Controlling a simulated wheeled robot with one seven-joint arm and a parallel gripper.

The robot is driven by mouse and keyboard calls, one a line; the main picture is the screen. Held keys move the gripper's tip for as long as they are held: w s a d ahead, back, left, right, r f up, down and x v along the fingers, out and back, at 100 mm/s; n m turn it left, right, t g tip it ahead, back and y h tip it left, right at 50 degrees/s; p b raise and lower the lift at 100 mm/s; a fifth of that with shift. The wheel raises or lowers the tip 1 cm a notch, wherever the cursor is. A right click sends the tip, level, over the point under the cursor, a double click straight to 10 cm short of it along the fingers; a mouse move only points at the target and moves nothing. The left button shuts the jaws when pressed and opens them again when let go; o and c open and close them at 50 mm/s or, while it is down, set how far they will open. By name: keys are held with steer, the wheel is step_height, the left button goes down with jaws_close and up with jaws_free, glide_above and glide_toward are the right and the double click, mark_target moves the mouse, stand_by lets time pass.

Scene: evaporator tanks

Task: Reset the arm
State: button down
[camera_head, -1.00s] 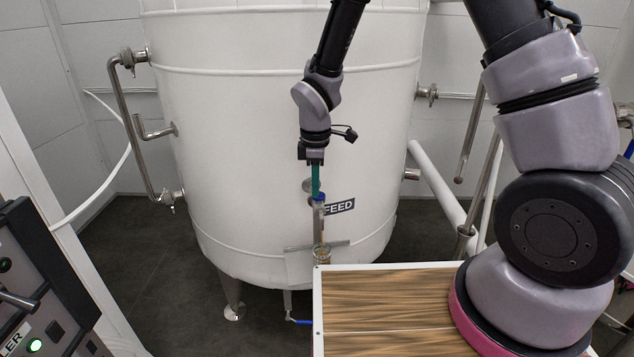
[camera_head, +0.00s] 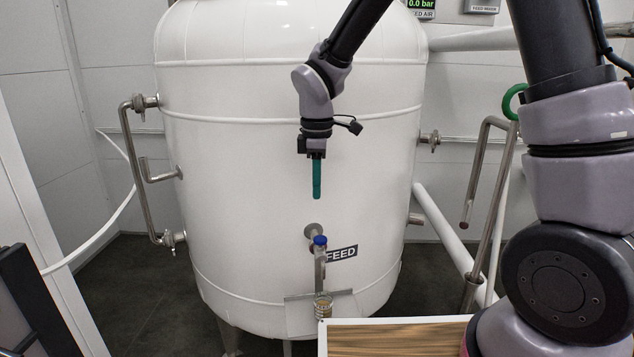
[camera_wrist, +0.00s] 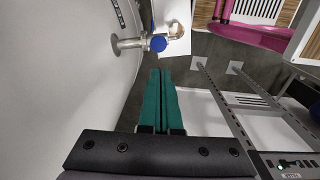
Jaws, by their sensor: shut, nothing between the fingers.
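My gripper (camera_head: 317,196) points straight down in front of the white tank (camera_head: 240,190), above the tap with the blue cap (camera_head: 320,241). Its green fingers are together and hold nothing. In the wrist view my gripper (camera_wrist: 161,75) also shows its two green fingers side by side, apart from the blue-capped tap (camera_wrist: 157,43). My arm reaches in from the upper right and bends down at the wrist.
A small glass (camera_head: 323,305) sits under the tap on a plate at the tank. A wooden-topped table (camera_head: 400,338) lies at the bottom. Bent steel pipes (camera_head: 131,150) stand off the tank's left side. A green ring handle (camera_head: 513,101) is at the right.

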steer(key=shift+r, duration=0.6)
steer(key=s+d+r+m+t+y, duration=0.1)
steer(key=s+d+r+m+t, duration=0.15)
steer(key=d+r+m, duration=0.65)
steer(key=s+d+r+m+t+y, duration=0.1)
steer(key=s+d+r+m+t, duration=0.15)
steer(key=d+r+m, duration=0.45)
steer(key=s+d+r+m+t, duration=0.1)
steer(key=s+d+r+m, duration=0.2)
steer(key=s+d+m, duration=0.2)
steer(key=s+d, duration=0.2)
steer(key=d, duration=0.2)
steer(key=shift+s+r+m+t, duration=0.2)
steer(key=shift+r+m+t, duration=0.2)
